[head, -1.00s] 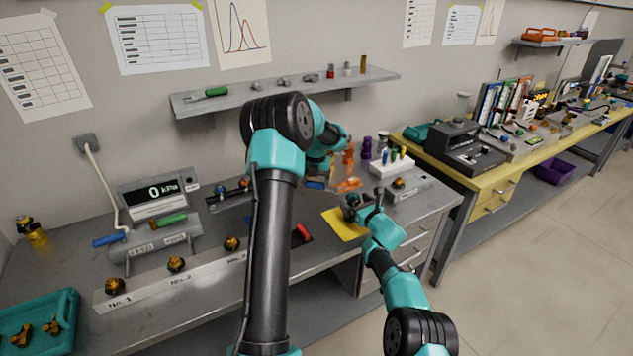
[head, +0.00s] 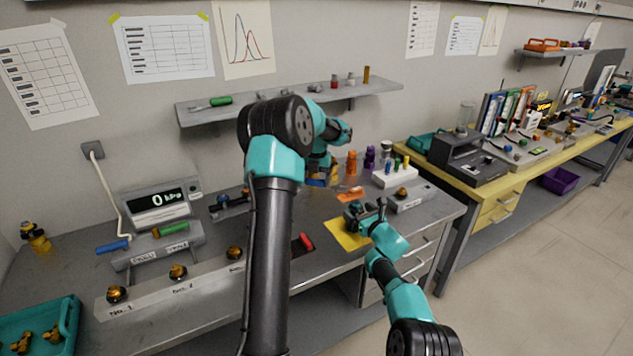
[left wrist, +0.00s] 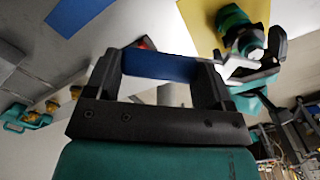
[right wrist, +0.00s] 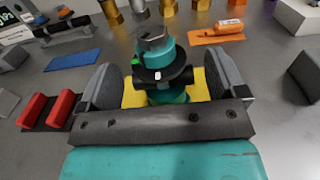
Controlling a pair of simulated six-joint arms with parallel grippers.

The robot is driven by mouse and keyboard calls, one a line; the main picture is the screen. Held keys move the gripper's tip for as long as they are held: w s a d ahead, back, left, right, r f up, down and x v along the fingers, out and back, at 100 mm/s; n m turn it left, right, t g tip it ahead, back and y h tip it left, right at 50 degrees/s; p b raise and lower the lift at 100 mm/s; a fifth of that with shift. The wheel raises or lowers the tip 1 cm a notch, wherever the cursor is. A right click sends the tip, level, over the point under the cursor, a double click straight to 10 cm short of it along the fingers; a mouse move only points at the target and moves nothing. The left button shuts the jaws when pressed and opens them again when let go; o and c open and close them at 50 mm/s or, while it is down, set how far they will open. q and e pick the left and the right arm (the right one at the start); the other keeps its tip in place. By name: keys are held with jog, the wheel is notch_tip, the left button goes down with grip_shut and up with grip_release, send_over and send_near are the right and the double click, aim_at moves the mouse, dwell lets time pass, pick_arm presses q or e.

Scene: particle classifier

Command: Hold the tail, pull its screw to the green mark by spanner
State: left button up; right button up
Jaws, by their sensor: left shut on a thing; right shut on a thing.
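The tail (right wrist: 165,62) is a teal fitting with a black collar and a grey hex-headed screw (right wrist: 152,40) on top. It stands upright over the yellow mat (head: 345,236). A green mark (right wrist: 134,61) shows at the left of its collar, and a small white mark is on the collar's front. My right gripper (right wrist: 168,88) is shut around the tail's lower part. My left gripper (left wrist: 162,65) is shut on the blue handle of the spanner (left wrist: 160,67). In the right wrist view no spanner is on the screw. My left arm partly hides this gripper in the head view.
A red-handled piece (right wrist: 62,106) and a blue mat (right wrist: 73,60) lie left of the tail. An orange tool on an orange mat (right wrist: 217,36) and several brass and coloured parts stand behind. A white rack (head: 394,178) is at the back right.

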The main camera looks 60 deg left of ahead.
dwell(0.4)
pick_arm(q)
jog(key=shift+s+d+n, duration=0.1)
jog(key=shift+d+n, duration=0.6)
jog(key=shift+d, duration=0.15)
jog(key=s+d+n, duration=0.4)
jog(key=d+n, duration=0.7)
jog(key=d, duration=0.2)
jog(key=shift+f, duration=0.2)
jog(key=shift+w+a+f, duration=0.1)
jog(key=shift+w+f, duration=0.2)
jog(key=shift+f, duration=0.45)
jog(key=shift+w+a+f, duration=0.1)
jog(key=shift+w+f, duration=0.2)
jog(key=shift+f, duration=0.5)
jog(key=shift+w+a+f, duration=0.1)
jog(key=shift+w+f, duration=0.2)
jog(key=shift+f, duration=0.45)
jog(key=shift+w, duration=0.1)
